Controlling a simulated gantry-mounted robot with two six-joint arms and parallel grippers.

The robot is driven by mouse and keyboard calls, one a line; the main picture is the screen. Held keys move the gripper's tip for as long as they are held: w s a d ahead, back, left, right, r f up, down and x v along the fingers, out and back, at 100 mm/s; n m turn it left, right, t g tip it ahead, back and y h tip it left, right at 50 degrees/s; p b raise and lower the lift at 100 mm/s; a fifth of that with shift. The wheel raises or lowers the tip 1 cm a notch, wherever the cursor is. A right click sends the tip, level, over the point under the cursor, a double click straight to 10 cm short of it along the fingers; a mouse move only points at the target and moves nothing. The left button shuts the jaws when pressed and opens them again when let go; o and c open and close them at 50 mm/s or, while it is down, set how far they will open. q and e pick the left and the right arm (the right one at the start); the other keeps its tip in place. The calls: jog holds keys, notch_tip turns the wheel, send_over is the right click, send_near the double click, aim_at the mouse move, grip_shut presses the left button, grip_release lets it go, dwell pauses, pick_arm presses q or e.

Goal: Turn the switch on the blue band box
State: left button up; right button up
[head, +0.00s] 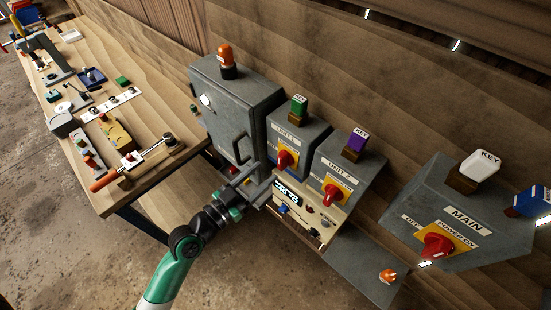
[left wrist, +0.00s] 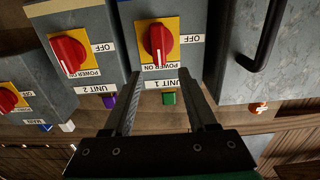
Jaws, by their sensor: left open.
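In the left wrist view the UNIT 1 switch (left wrist: 158,42) appears just beyond my fingertips, with the UNIT 2 switch (left wrist: 68,55) to the left. My left gripper (head: 262,178) is open and empty, in front of UNIT 1, apart from the switch. My right gripper is not seen.
A tall grey cabinet (head: 229,112) with a handle and orange lamp stands left of UNIT 1. Coloured key blocks sit above the boxes, including a blue one (head: 531,202) at the right edge. A wooden bench (head: 146,77) with tools is at the left.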

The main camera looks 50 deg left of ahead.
aim_at(279, 159)
pick_arm(q)
jog(key=w, duration=0.5)
jog(key=shift+w+a, duration=0.25)
jog(key=shift+w, duration=0.1)
grip_shut()
